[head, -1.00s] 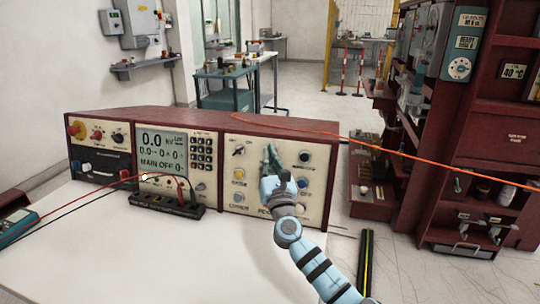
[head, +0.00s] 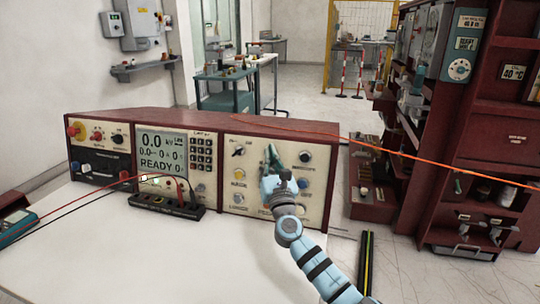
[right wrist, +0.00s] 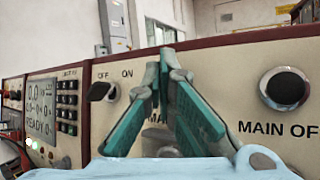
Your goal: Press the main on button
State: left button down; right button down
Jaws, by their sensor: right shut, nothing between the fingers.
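The cream control panel (head: 262,143) is the right section of the dark red console. My right gripper (head: 272,156) is in front of its upper middle, fingers shut with nothing between them. In the right wrist view its green fingers (right wrist: 166,72) meet near the panel. They cover the panel's middle, with a label starting "MA" partly hidden between them. The main on button is not visible; I cannot tell whether the fingers touch it. A black main off button (right wrist: 286,88) is to the right. The display (head: 162,151) reads READY. My left gripper is not in view.
A black off/on knob (right wrist: 102,91) is left of the fingers. A yellow button (head: 239,174) and a blue button (head: 303,182) are lower on the panel. A black terminal box (head: 166,205) with leads stands on the white table (head: 150,260). An orange cable crosses behind.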

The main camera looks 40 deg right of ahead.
dwell(0.4)
jog(key=shift+s+a+r+p, duration=0.15)
jog(key=shift+s+a+p, duration=0.3)
jog(key=shift+a+p, duration=0.25)
jog(key=s+a+p, duration=0.1)
jog(key=a, duration=0.1)
jog(key=s+a+r+p, duration=0.1)
jog(key=p, duration=0.1)
jog(key=shift+s+a+r, duration=0.1)
jog(key=shift+s+a, duration=0.25)
jog(key=shift+a, duration=0.05)
dwell(0.5)
